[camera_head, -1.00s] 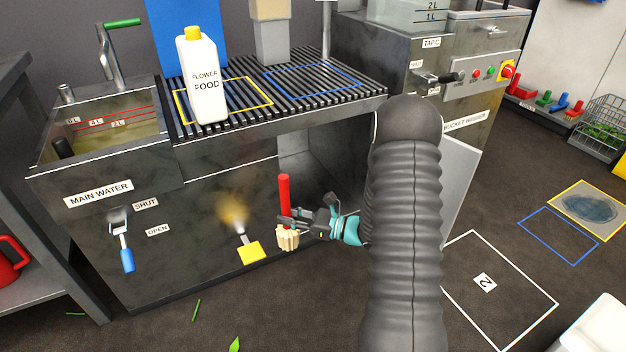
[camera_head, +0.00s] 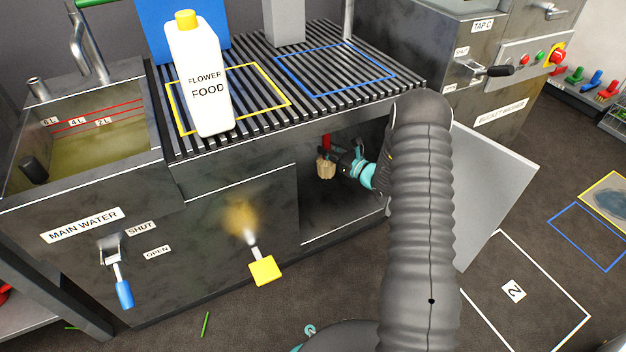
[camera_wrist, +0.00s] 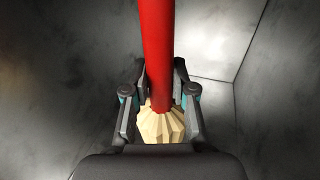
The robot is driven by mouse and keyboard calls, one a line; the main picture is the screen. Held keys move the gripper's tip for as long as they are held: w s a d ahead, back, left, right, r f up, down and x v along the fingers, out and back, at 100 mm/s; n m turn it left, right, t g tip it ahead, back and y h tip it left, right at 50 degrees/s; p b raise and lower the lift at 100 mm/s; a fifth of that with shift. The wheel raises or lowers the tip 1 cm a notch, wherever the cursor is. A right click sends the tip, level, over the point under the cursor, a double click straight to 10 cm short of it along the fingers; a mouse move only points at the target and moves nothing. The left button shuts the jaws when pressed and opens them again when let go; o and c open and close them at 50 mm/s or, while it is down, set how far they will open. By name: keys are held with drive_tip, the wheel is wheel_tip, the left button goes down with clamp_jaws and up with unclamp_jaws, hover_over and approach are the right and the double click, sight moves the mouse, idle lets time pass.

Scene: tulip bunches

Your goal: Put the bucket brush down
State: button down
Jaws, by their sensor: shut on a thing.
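The bucket brush has a red handle and a cream bristle head (camera_head: 326,168). In the head view it is inside the open cupboard under the slatted rack, head down, above the cupboard floor (camera_head: 340,222). The rack's front edge hides the upper handle. My gripper (camera_head: 343,158) reaches in from the right and is shut on the brush. In the wrist view the red handle (camera_wrist: 157,50) runs up out of the frame, and the fingers (camera_wrist: 158,100) stand on both sides of it, just above the bristles.
The cupboard door (camera_head: 495,185) stands open at the right. A flower food bottle (camera_head: 205,95) stands on the rack (camera_head: 240,135) above. The main water sink (camera_head: 85,150) is at the left. A yellow-handled lever (camera_head: 263,268) projects from the front panel beside the opening.

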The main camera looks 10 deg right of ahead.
drive_tip(key=w+f+m+t+h, duration=0.1)
drive_tip(key=w+f+m+h, duration=0.1)
drive_tip(key=w, duration=0.4)
wheel_tip(320, 180, down, 10)
drive_tip(key=shift+d+r+b, duration=0.2)
drive_tip(key=shift+d+b, duration=0.05)
drive_tip(key=shift+b, duration=0.15)
drive_tip(key=shift+f, duration=0.15)
drive_tip(key=c, duration=1)
unclamp_jaws()
drive_tip(key=shift+o, duration=0.2)
drive_tip(key=v, duration=1.2)
drive_tip(key=shift+p, duration=0.45)
